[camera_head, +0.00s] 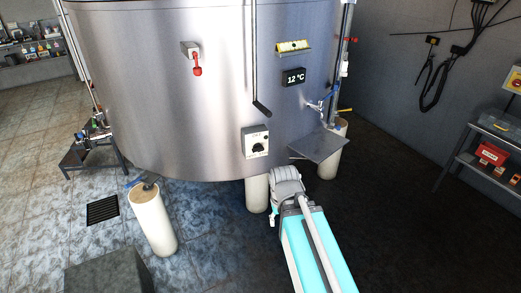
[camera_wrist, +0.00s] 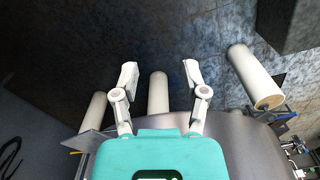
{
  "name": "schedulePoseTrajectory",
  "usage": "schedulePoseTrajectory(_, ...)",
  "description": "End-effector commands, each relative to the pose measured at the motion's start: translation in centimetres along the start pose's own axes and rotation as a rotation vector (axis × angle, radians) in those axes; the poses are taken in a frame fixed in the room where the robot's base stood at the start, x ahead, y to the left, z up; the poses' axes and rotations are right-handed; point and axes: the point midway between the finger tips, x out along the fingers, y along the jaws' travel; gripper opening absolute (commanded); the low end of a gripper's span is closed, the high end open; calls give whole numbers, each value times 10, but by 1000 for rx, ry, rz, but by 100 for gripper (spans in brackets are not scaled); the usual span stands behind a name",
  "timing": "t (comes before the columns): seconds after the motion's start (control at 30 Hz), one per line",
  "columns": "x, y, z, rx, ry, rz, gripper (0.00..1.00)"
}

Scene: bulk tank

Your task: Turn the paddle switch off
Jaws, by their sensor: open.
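A white switch box with a black rotary knob (camera_head: 256,143), which I take to be the paddle switch, is on the lower front of the steel tank (camera_head: 165,120). The writing on it is too small to read. My gripper (camera_wrist: 160,70) shows in the wrist view with its two pale fingers spread apart and nothing between them. In the head view my arm reaches up from the bottom, below and right of the switch, apart from it. The fingers cannot be made out clearly there. The switch is not visible in the wrist view, where the tank's side shows at the bottom.
A display reading 12 °C (camera_head: 294,77), a red-handled fitting (camera_head: 196,67) and a hanging bent rod (camera_head: 255,75) are on the tank. A small metal shelf (camera_head: 318,146) juts out right of the switch. Pale legs (camera_head: 257,193) stand underneath. A shelf unit (camera_head: 480,160) is at right.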

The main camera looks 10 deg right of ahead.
Motion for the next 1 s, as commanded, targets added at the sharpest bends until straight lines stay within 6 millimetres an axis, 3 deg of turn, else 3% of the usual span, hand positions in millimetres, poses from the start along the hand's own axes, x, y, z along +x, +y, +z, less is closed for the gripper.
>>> schedulePoseTrajectory(0.2, 0, 0, 0, 0, 0, 0, 57)
schedulePoseTrajectory(0.43, 6, 5, -8, -24, 26, 23, 100)
schedulePoseTrajectory(0.53, 13, 21, -20, -72, 70, 66, 100)
schedulePoseTrajectory(0.67, 26, 43, -47, -176, 160, 168, 100)
schedulePoseTrajectory(0.83, 40, 76, -97, -400, 303, 388, 100)
schedulePoseTrajectory(1.0, 40, 105, -151, -691, 413, 680, 100)
